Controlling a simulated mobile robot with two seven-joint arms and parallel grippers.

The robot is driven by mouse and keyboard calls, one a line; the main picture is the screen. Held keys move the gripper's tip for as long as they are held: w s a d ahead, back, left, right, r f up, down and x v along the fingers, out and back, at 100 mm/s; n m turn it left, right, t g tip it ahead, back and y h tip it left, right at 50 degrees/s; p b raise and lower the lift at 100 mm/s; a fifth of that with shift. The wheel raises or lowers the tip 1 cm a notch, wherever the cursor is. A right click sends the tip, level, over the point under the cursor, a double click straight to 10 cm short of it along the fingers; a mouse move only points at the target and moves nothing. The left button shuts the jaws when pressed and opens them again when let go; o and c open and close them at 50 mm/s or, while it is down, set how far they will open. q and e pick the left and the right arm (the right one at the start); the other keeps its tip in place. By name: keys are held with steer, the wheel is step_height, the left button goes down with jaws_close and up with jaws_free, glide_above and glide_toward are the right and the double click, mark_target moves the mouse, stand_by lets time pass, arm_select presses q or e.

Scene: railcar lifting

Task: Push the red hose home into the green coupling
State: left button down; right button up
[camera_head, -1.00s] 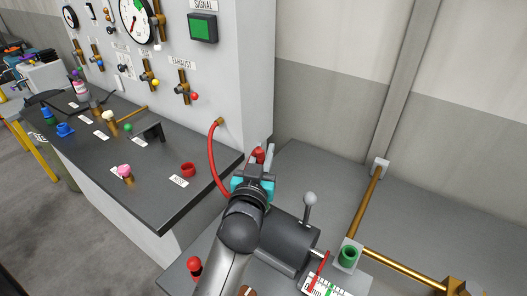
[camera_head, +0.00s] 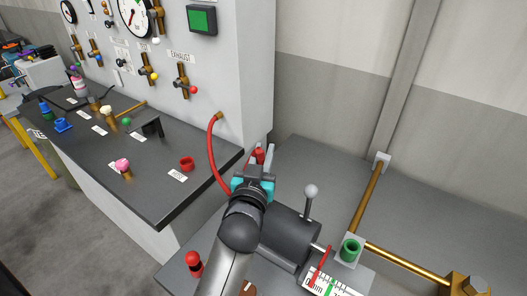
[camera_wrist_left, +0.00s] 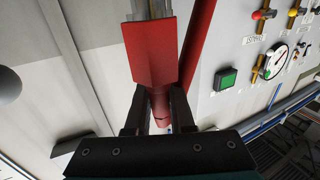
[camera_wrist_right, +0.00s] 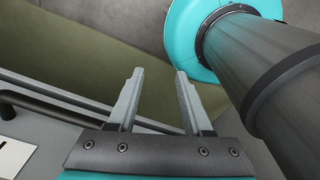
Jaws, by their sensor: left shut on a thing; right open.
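The red hose (camera_head: 214,160) runs from a brass fitting on the white panel down to my left gripper (camera_head: 263,157). In the left wrist view, my left gripper (camera_wrist_left: 160,100) is shut on the hose's red end piece (camera_wrist_left: 150,55), with a pale metal part beyond it. The green coupling (camera_head: 350,249) is an upright open ring on a pale block at the right, joined to brass pipes. The held hose end is apart from it, up and left of it in the head view. My right gripper (camera_wrist_right: 160,75) is open and empty in its wrist view; it is outside the head view.
A dark grey cylinder (camera_head: 292,236) with a ball-topped lever (camera_head: 311,192) lies between my left arm and the coupling. A marked scale (camera_head: 333,284) sits before the coupling. Left is the dark bench (camera_head: 150,190) with small parts, including a red ring (camera_head: 187,163).

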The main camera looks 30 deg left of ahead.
arm_select(q)
steer(key=shift+f+b, duration=0.5)
steer(key=shift+f, duration=0.15)
arm_select(e)
steer(key=shift+f, duration=0.55)
arm_select(q)
steer(key=c, duration=0.7)
jaws_free()
arm_select(e)
steer(key=shift+r, duration=0.1)
steer(key=shift+s, duration=0.1)
